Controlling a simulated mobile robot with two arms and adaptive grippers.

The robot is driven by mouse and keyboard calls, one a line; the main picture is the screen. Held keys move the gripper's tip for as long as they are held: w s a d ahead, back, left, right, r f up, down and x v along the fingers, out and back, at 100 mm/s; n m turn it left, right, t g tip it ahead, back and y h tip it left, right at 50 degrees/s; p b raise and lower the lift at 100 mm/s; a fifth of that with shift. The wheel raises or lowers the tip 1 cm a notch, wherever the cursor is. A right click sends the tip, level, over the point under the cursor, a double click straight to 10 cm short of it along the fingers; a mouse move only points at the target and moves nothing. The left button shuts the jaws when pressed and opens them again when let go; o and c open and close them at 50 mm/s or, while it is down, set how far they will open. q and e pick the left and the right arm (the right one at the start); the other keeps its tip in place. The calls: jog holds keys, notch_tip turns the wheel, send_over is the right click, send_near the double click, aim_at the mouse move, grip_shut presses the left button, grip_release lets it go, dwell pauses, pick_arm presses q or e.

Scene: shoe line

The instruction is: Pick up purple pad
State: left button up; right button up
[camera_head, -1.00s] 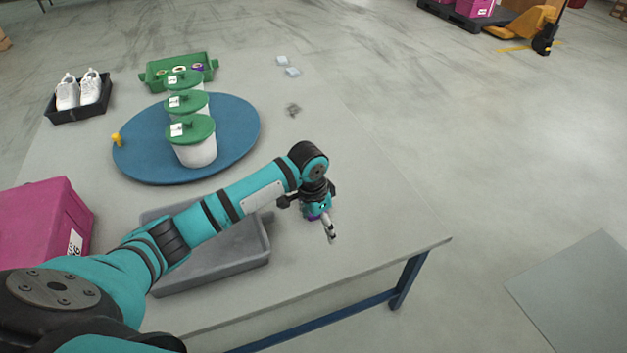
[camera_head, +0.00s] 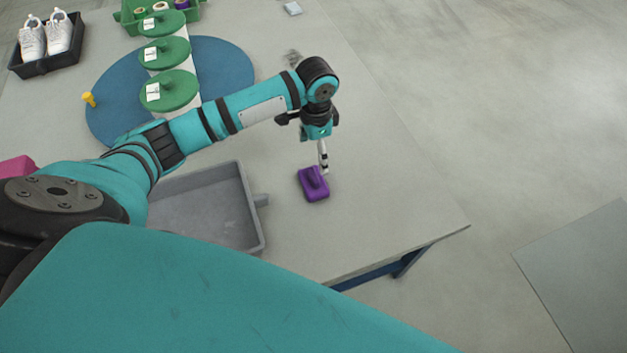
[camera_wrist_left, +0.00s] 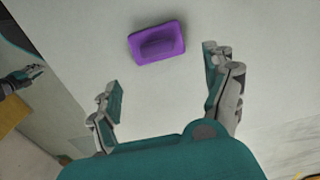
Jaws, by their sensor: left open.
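The purple pad (camera_head: 313,184) lies on the grey table, right of the grey tray. It has a raised grip on top. In the left wrist view the pad (camera_wrist_left: 157,42) lies beyond the fingertips, between their lines and a little nearer the left one. My left gripper (camera_head: 323,160) is just behind the pad in the head view, its fingers pointing down. The left wrist view shows the left gripper (camera_wrist_left: 163,75) open and empty, its fingers wide apart. Part of another gripper (camera_wrist_left: 30,76) shows at the left edge of the left wrist view; its opening is unclear.
The empty grey tray (camera_head: 257,235) stands left of the pad. A blue round board (camera_head: 228,68) holds green-lidded tubs (camera_head: 170,90). A black tray (camera_head: 45,68) with white shoes and a green crate (camera_head: 128,20) stand farther back.

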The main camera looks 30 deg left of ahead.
pick_arm(q)
send_over(313, 174)
jog(key=f, duration=0.2)
jog(key=w+f, duration=0.1)
jog(key=f, duration=0.1)
jog(key=shift+d+f, duration=0.1)
jog(key=f, duration=0.2)
jog(key=s+f, duration=0.1)
jog(key=f, duration=0.1)
jog(key=shift+f, duration=0.55)
pick_arm(e)
jog(key=shift+w+a+f, duration=0.2)
jog(key=shift+w+a, duration=0.25)
jog(key=shift+w, duration=0.3)
pick_arm(q)
jog(key=c, duration=1.3)
pick_arm(e)
jog(key=shift+w+d, duration=0.1)
jog(key=shift+d, duration=0.2)
pick_arm(q)
jog(key=shift+r, duration=0.1)
